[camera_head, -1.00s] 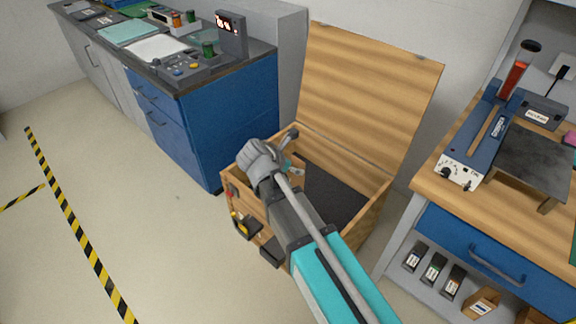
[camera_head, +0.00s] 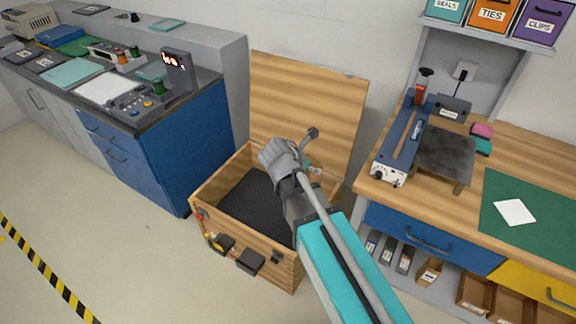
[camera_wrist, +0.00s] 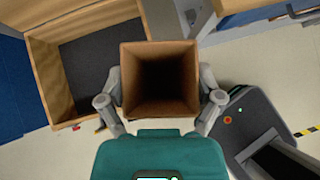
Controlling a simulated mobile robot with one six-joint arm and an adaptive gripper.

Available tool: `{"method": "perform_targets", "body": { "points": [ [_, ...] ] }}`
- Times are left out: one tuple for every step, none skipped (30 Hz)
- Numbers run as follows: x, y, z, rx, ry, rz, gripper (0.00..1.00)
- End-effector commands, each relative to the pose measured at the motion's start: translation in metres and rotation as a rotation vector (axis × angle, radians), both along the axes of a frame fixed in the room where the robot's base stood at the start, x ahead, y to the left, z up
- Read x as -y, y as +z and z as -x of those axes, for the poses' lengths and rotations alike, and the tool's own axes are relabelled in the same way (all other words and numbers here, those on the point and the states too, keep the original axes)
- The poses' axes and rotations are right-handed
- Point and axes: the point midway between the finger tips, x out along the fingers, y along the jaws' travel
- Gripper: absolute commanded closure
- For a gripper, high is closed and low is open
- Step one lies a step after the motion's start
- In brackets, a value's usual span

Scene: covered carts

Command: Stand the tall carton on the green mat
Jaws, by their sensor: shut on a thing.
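In the wrist view, a brown open-ended carton (camera_wrist: 131,82) is held between the two grey fingers of my gripper (camera_wrist: 161,84). Its square opening faces the camera and its inside is dark. The carton does not show clearly in the head view, where my arm and wrist hide it above the wooden chest. A green mat (camera_head: 550,232) lies on the wooden bench at the right, partly cut off by the frame edge. A white sheet (camera_head: 514,212) lies on it. My gripper is well left of this mat.
An open wooden chest (camera_head: 213,184) with a raised lid stands below my arm. The bench also carries a blue sealer-like device (camera_head: 405,139), a dark plate (camera_head: 447,155) and small pink and teal blocks. Bins (camera_head: 493,14) sit on a shelf above. A blue cabinet stands left.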

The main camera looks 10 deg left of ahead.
Motion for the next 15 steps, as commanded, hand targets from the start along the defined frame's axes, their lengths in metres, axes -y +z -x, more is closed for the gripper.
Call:
{"method": "perform_targets", "body": {
  "points": [
    [0.014, 0.018, -0.001, 0.0, -0.017, 0.0, 0.63],
    [0.021, 0.023, -0.001, 0.0, -0.025, 0.0, 0.63],
    [0.03, 0.03, -0.002, 0.0, -0.036, 0.001, 0.63],
    [0.037, 0.035, -0.003, 0.0, -0.045, 0.0, 0.63],
    [0.044, 0.04, -0.003, 0.0, -0.052, 0.0, 0.63],
    [0.053, 0.047, -0.004, 0.0, -0.064, 0.0, 0.63],
    [0.06, 0.052, -0.004, 0.0, -0.072, 0.0, 0.63],
    [0.066, 0.057, -0.004, 0.0, -0.08, 0.0, 0.63],
    [0.076, 0.064, -0.004, 0.0, -0.093, 0.0, 0.63],
    [0.082, 0.069, -0.004, 0.0, -0.1, 0.0, 0.63],
    [0.089, 0.074, -0.004, 0.0, -0.108, 0.0, 0.63],
    [0.098, 0.081, -0.004, 0.001, -0.12, -0.001, 0.63],
    [0.104, 0.086, -0.004, 0.001, -0.127, -0.001, 0.63],
    [0.111, 0.091, -0.004, 0.0, -0.136, 0.0, 0.63],
    [0.12, 0.098, -0.003, 0.0, -0.148, 0.0, 0.63]
  ]
}}
